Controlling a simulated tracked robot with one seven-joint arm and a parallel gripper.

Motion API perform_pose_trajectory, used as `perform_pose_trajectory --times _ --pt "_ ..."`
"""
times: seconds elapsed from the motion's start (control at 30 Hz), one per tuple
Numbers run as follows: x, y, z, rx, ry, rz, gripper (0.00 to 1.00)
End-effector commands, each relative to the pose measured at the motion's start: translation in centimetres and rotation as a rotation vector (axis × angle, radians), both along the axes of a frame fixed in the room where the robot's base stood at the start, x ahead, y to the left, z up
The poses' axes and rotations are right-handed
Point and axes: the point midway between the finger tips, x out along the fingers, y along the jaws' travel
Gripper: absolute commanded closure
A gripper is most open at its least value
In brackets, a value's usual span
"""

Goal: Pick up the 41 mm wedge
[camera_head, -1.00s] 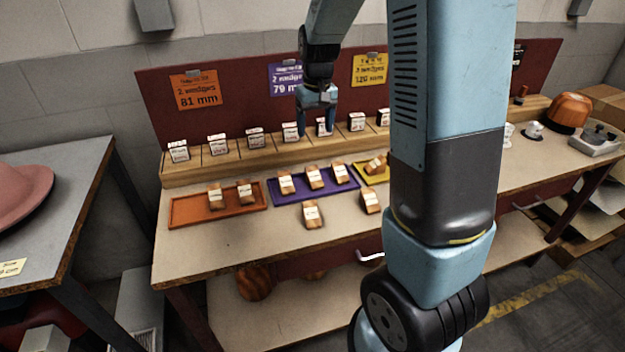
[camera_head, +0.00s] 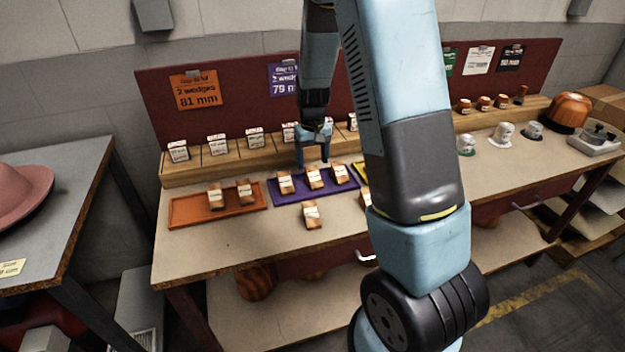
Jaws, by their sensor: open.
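Several small wooden wedges with white labels are on the workbench; the labels are too small to read, so I cannot tell which is the 41 mm one. Two wedges, a left one (camera_head: 215,197) and a right one (camera_head: 245,193), sit on the orange tray (camera_head: 190,214). Three wedges, a left (camera_head: 285,183), a middle (camera_head: 314,178) and a right one (camera_head: 340,175), sit on the purple tray (camera_head: 292,199). One wedge (camera_head: 312,215) lies on bare bench in front. Another (camera_head: 365,199) is partly hidden by my arm. My gripper (camera_head: 313,162) is open and empty, just above or behind the purple tray's wedges.
A wooden rack with white cards (camera_head: 218,145) runs along the back. The yellow tray (camera_head: 358,169) is mostly hidden by my arm. Signs on the back panel include an orange one (camera_head: 195,90) reading "2 wedges 81 mm". The front left of the bench (camera_head: 225,250) is clear.

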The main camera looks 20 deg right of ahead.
Motion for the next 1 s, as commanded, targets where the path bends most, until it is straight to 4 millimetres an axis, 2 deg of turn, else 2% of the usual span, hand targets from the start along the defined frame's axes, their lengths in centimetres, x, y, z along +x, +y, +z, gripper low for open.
perform_pose_trajectory --times 0.4,0.73,0.77,1.0 --pt "-0.1 0.2 -4.5 0.000 0.002 0.000 0.28" --pt "-0.1 0.3 -5.2 0.000 -0.001 0.001 0.28" --pt "0.0 0.3 -5.2 0.000 -0.001 0.001 0.29" --pt "0.0 0.3 -5.2 0.000 -0.001 0.001 0.52"
